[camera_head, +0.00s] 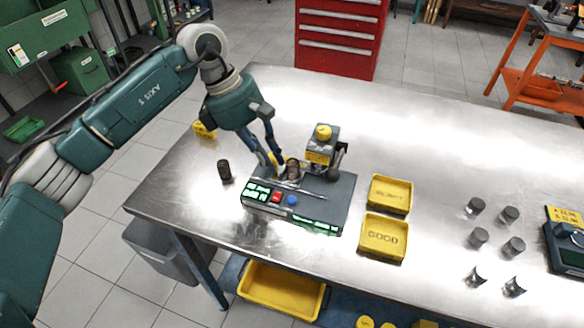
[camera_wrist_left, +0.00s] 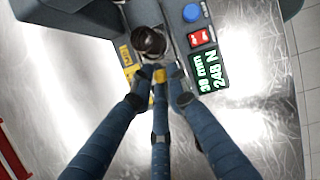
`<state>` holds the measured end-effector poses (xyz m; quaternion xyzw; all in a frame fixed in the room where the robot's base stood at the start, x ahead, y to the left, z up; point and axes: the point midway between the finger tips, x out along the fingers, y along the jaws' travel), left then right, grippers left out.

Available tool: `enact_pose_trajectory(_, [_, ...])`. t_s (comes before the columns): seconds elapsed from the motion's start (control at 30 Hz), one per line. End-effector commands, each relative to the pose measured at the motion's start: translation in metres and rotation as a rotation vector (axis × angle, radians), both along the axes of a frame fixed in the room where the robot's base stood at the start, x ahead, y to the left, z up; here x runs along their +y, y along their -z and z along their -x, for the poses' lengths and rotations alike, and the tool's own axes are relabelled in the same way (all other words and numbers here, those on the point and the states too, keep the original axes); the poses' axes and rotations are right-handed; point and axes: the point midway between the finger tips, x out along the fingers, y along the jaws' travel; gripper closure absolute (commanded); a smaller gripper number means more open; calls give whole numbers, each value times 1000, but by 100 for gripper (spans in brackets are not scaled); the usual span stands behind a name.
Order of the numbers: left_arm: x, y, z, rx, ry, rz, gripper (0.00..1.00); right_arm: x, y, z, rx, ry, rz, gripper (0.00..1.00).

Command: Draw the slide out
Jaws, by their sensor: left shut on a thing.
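The test machine (camera_head: 325,208) stands on the steel table, with a green display, a red button and a blue button on its front. A dark metal cylinder (camera_head: 292,169) stands upright on it, beside the upright head (camera_head: 322,150) with a yellow knob. My left gripper (camera_head: 274,165) reaches down at the machine's left side. In the left wrist view its fingers (camera_wrist_left: 161,76) close together on a small yellow part, seemingly the slide's handle, right by the dark cylinder (camera_wrist_left: 150,42). The fingers hide most of the slide. My right gripper is not in view.
Two yellow trays, one marked GOOD (camera_head: 383,253), sit right of the machine. A dark cylinder (camera_head: 224,171) stands left of the machine. A yellow object (camera_head: 204,130) lies at the table's left edge. The table's back is clear.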

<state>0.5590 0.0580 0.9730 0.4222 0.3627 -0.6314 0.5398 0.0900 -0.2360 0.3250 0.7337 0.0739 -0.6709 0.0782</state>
Motion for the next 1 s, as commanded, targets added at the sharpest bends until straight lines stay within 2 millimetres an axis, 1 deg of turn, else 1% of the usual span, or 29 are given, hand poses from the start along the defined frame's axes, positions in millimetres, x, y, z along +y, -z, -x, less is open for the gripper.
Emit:
enact_pose_trajectory(0.03, [11, 3, -4, -1, -4, 2, 100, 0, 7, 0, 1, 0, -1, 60])
enact_pose_trajectory(0.1, [22, 1, -8, -1, -2, 2, 100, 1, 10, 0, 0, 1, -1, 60])
enact_pose_trajectory(0.2, [30, 0, -10, -1, 1, 3, 100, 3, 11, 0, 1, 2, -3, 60])
enact_pose_trajectory(0.5, [33, -2, -10, -1, 1, 2, 100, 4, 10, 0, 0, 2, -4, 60])
enact_pose_trajectory(0.53, [33, -2, -10, -1, 1, 2, 83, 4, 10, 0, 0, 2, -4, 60])
enact_pose_trajectory(0.57, [33, -2, -10, -1, 1, 2, 77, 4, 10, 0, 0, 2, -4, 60])
enact_pose_trajectory(0.6, [33, -2, -10, -1, 1, 2, 69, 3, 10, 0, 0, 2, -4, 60])
enact_pose_trajectory(0.8, [33, -1, -10, -1, 1, 2, 68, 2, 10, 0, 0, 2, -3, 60])
enact_pose_trajectory(0.87, [33, -1, -10, -1, 1, 2, 68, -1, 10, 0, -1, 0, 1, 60])
enact_pose_trajectory(0.9, [33, -2, -10, -1, 1, 2, 68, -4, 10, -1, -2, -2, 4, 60])
enact_pose_trajectory(1.0, [35, -8, -11, -2, 0, 2, 68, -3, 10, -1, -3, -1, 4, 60])
